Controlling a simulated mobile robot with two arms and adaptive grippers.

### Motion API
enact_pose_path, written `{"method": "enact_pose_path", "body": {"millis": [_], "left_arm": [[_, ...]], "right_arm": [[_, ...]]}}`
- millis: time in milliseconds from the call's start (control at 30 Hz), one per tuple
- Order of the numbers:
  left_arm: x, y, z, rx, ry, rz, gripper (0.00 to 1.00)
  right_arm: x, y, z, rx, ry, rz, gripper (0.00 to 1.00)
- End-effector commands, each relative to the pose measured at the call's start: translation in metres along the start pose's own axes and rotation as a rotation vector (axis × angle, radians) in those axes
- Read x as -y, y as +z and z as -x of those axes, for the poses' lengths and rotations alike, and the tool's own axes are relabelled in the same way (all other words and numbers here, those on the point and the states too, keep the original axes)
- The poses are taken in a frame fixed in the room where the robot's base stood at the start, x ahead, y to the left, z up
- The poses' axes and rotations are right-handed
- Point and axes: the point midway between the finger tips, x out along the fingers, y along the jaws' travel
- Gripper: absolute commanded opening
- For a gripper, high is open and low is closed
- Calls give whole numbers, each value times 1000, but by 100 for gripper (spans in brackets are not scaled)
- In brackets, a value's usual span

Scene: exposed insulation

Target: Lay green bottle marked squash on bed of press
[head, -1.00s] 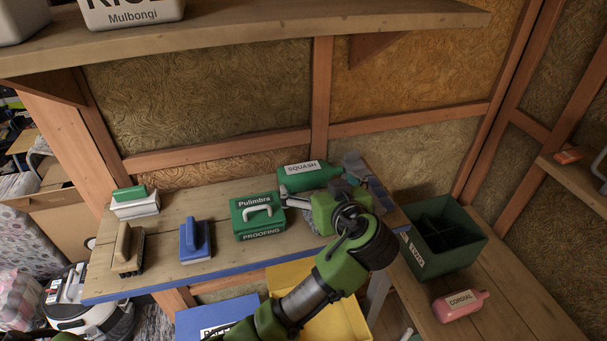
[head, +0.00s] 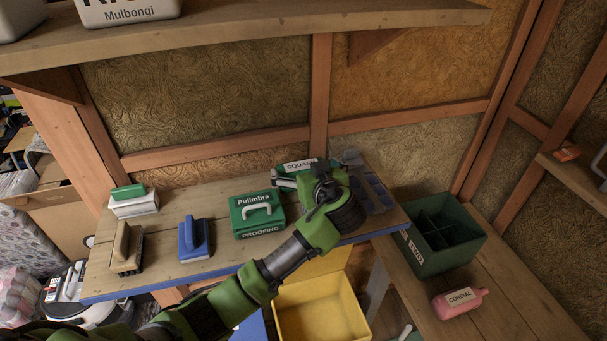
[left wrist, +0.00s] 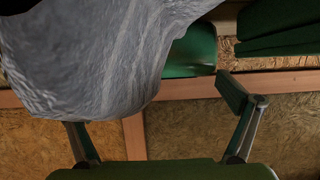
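The green squash bottle (head: 298,166) lies on its side at the back of the wooden bench, its white label facing me. My left gripper (head: 306,182) is in front of it and hides part of its lower side and right end. In the left wrist view, a green surface (left wrist: 192,52), likely the bottle, shows beyond the fingers. The two fingers of my left gripper (left wrist: 150,112) stand wide apart with nothing clearly held. A grey crumpled thing (left wrist: 90,50) covers the left fingertip. My right gripper is not in view. I cannot make out a press.
A green Pulimbra proofing box (head: 256,217) stands left of my gripper, with a blue-handled brush (head: 194,241) further left. Dark grey pieces (head: 372,192) lie right of it. A green crate (head: 450,262) and pink cordial bottle (head: 460,303) are right. A yellow bin (head: 318,310) is below.

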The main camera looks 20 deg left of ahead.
Motion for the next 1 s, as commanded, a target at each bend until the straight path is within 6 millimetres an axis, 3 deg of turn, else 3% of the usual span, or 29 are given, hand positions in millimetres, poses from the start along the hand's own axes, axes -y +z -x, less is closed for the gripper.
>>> {"method": "enact_pose_path", "body": {"millis": [33,100,200,533,733,867,1000], "left_arm": [[0,0,0,0,0,0,90],[0,0,0,0,0,0,79],[0,0,0,0,0,0,77],[0,-3,2,0,0,2,76],[-1,-23,10,-2,2,6,76],[1,-34,29,-2,4,6,76],[6,-51,62,-2,7,10,76]], "right_arm": [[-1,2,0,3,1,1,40],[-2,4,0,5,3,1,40],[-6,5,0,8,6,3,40],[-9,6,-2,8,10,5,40],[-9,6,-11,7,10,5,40],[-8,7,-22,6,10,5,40],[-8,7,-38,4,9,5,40]]}}
